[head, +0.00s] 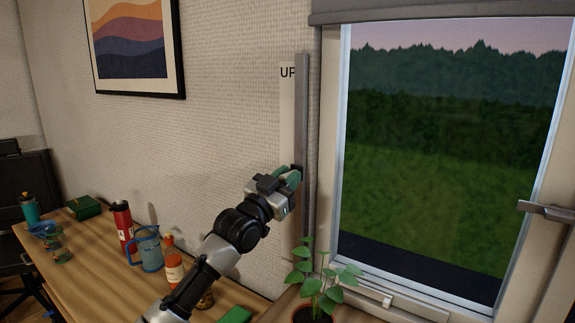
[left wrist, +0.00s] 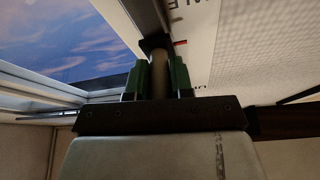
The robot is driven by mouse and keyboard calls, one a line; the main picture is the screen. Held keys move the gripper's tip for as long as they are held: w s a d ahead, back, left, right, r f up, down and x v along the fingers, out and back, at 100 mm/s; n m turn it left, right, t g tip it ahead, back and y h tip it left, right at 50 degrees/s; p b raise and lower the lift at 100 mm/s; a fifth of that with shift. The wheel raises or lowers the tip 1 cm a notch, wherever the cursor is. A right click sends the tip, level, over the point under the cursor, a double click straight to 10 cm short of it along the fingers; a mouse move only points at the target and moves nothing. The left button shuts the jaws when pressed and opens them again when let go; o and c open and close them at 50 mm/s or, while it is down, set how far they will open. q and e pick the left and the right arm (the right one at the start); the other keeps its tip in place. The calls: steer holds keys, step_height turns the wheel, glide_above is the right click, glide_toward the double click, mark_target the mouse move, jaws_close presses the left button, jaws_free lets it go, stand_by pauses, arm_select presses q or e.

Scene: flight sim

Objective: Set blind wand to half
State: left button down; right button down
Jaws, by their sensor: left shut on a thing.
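The blind wand's grey vertical rail (head: 303,110) stands on the wall left of the window, beside a pale strip marked "UP" (head: 288,72) at its top. The rail also shows in the left wrist view (left wrist: 147,15). My left gripper (head: 290,177) is at the rail, about midway up its visible length. In the left wrist view its green fingers (left wrist: 157,80) are shut on a tan knob (left wrist: 160,66) that joins a dark slider (left wrist: 154,42) on the rail. A small red mark (left wrist: 180,42) is close to the slider. The grey blind (head: 430,10) is rolled up at the window's top. My right gripper is not in view.
A potted plant (head: 322,286) stands below the rail by the window. A wooden counter (head: 105,275) at lower left bears a red bottle (head: 122,226), a blue pitcher (head: 149,249) and an orange bottle (head: 172,262). A framed picture (head: 135,40) hangs at upper left.

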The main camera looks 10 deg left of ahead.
arm_select(q)
steer(key=shift+f+b, duration=0.45)
steer(key=shift+f, duration=1.15)
steer(key=c, duration=1)
jaws_free()
steer(key=shift+r, duration=0.1)
steer(key=b+v, duration=0.2)
steer(key=v, duration=0.8)
steer(key=shift+s, duration=0.35)
steer(key=shift+a, duration=0.15)
